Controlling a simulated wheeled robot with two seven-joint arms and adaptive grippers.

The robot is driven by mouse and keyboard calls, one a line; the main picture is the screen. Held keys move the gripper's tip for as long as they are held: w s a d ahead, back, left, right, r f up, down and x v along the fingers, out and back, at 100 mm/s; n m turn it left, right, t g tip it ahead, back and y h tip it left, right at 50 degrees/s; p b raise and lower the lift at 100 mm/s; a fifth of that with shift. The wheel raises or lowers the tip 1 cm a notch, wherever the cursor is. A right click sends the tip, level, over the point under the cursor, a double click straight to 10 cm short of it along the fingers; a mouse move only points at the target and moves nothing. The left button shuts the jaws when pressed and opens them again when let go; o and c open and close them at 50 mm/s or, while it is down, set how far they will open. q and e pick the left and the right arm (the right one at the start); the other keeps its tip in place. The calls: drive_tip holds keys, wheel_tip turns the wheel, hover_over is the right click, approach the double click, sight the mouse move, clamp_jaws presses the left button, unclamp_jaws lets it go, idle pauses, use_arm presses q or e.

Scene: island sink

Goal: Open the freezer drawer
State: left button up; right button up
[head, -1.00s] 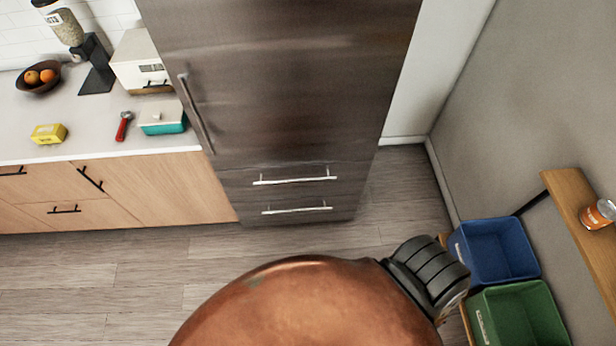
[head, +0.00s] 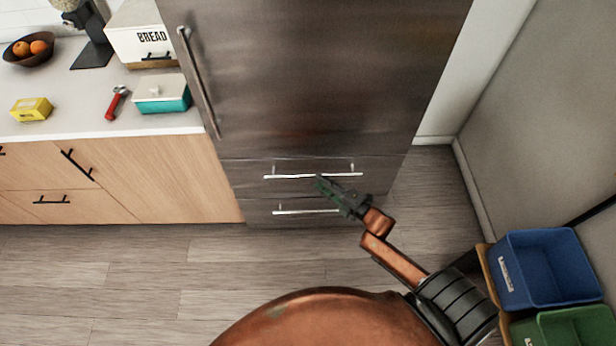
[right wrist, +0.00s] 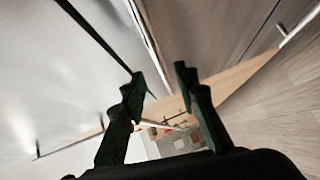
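The steel fridge (head: 310,80) stands ahead with two closed drawers under its tall door. The upper drawer (head: 250,180) has a horizontal bar handle (head: 285,177), and the lower drawer (head: 255,214) has a similar handle (head: 300,211). My right gripper (head: 320,184) points at the upper handle, its tips overlapping the bar's lower edge in the head view. I cannot tell whether they touch. In the right wrist view, the right gripper's two fingers (right wrist: 160,92) are apart with nothing clearly between them. My left gripper is out of view.
Wooden cabinets and a counter (head: 45,75) adjoin the fridge's left side. A blue bin (head: 545,270) and a green bin (head: 565,330) stand at the lower right by the wall. The wooden floor (head: 140,270) before the drawers is clear.

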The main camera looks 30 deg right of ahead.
sight(310, 175)
drive_tip(key=b+x, duration=0.1)
drive_tip(key=x, duration=0.5)
drive_tip(key=shift+f, duration=0.15)
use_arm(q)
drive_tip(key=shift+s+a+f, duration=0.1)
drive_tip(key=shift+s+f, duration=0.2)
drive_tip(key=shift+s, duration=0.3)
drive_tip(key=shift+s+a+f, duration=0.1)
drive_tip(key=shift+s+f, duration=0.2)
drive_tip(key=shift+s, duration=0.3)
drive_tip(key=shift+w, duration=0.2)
use_arm(e)
clamp_jaws()
